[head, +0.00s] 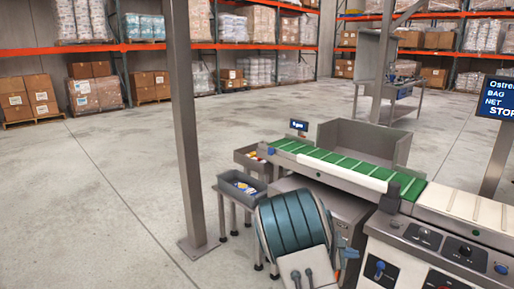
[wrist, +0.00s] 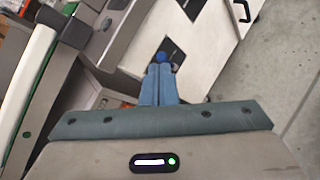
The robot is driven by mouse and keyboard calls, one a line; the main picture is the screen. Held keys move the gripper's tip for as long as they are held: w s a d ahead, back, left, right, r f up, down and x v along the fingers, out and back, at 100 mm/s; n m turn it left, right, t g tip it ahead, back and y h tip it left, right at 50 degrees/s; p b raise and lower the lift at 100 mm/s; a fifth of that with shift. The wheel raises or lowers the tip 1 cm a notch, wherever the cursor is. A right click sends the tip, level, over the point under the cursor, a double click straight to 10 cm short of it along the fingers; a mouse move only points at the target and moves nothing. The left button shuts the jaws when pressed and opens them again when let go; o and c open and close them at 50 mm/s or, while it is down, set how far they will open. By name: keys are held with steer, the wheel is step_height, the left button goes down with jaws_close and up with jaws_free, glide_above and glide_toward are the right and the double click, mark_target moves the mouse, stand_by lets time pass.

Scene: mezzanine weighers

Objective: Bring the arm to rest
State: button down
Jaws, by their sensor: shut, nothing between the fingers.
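My gripper (wrist: 160,70) shows in the wrist view with its two blue fingers side by side, shut and empty. Beyond the fingertips is a light machine panel with dark square plates and a blue knob (wrist: 160,57). I cannot tell the exact gap between the fingertips and the knob. In the head view my arm is folded low at the bottom centre, in front of the weigher, and hides part of the cabinet behind it.
A weigher with a green belt (head: 340,166) and a control panel (head: 430,240) stands at the right. Grey bins (head: 240,188) stand left of it. A steel post (head: 187,130) rises left of centre. Open concrete floor lies to the left, with pallet racks behind.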

steer(key=s+a+r+m+y+p, duration=0.4)
steer(key=s+r+p, duration=0.1)
steer(key=s+r, duration=0.4)
steer(key=s+a+r+m+y+p, duration=0.4)
steer(key=s+a+r+m+p, duration=0.1)
steer(key=s+r, duration=0.5)
steer(key=s+a+r+m+y+p, duration=0.4)
steer(key=s+r+p, duration=0.3)
steer(key=s+r, duration=0.3)
steer(key=shift+s+a+r+m+g+y, duration=0.35)
steer(key=shift+s+a, duration=0.3)
steer(key=shift+s, duration=0.3)
steer(key=shift+f, duration=0.1)
